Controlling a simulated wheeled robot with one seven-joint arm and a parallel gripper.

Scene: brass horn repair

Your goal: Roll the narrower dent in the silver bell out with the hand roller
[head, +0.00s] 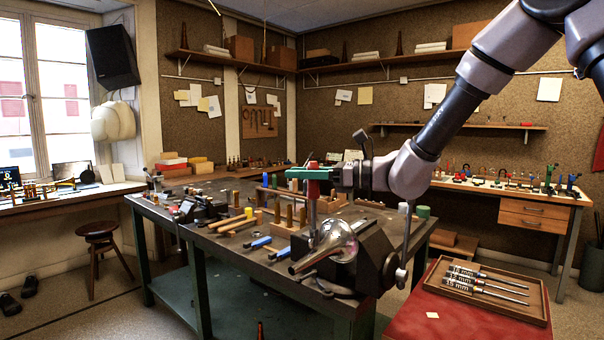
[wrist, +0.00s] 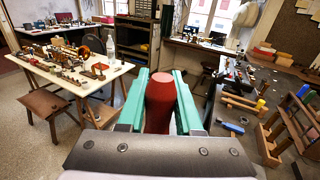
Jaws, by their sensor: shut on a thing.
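The silver bell (head: 337,238) lies at the front corner of the dark workbench, against a dark vise-like block, with its flare toward the upper right. My gripper (head: 313,173) is above it, its green fingers shut on the red handle (head: 313,166) of an upright tool, which looks like the hand roller. In the wrist view the red handle (wrist: 159,102) stands between both fingers. I cannot make out any dent at this size.
A wooden tray (head: 448,300) with several rods and size labels sits on a red surface at the right. Blue-handled tools (head: 262,242), mallets and wooden racks (head: 290,212) crowd the bench left of and behind the bell. A stool (head: 98,235) stands at the left.

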